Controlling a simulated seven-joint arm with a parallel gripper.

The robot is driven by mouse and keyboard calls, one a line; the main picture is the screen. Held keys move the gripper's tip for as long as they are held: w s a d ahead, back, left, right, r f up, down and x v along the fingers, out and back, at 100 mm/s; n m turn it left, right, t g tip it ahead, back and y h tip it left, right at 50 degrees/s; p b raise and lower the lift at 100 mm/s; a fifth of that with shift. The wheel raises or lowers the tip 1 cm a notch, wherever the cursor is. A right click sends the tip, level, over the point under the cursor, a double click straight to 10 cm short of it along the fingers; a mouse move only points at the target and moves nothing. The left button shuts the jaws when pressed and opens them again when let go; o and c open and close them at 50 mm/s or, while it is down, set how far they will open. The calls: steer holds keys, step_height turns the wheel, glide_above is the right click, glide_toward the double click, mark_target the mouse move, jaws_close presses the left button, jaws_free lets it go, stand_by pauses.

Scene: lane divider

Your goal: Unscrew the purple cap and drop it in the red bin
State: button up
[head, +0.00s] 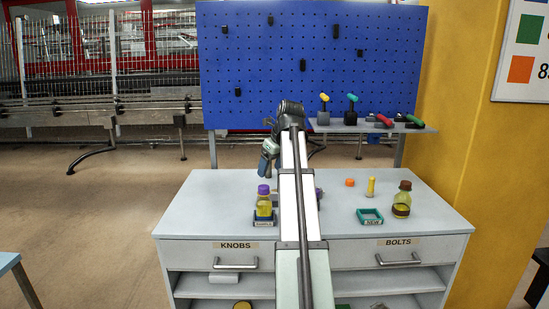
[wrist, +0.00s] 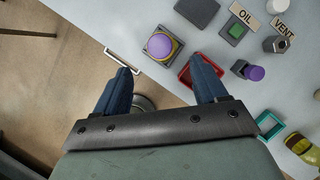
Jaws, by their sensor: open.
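A yellow bottle (head: 264,209) with a purple cap (head: 264,189) stands upright in a small dark tray on the left part of the counter. In the wrist view the purple cap (wrist: 160,46) is seen from above, beyond my fingertips and roughly between them. My gripper (head: 266,166) is open and empty, above the bottle in the head view; its two blue fingers (wrist: 163,80) are apart and do not touch the cap. The red bin (wrist: 184,74) is partly hidden behind the right finger in the wrist view. My arm hides it in the head view.
A grey part with a purple top (wrist: 254,73) lies right of the bin. A teal tray (head: 370,216), a brown-capped bottle (head: 402,201), an orange piece (head: 350,182) and a yellow peg (head: 371,187) stand at the right. A blue pegboard (head: 310,60) rises behind.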

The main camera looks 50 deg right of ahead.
mark_target(264, 186)
steer(key=x, duration=0.8)
steer(key=shift+f, duration=0.1)
steer(key=c, duration=1.1)
steer(key=shift+n+y, duration=0.3)
steer(key=shift+n, duration=0.6)
steer(key=shift+n+y, duration=0.4)
steer(key=shift+n, duration=0.4)
steer(key=shift+d, duration=0.1)
steer(key=shift+n+y, duration=0.3)
steer(key=shift+n, duration=0.6)
steer(key=shift+g, duration=0.3)
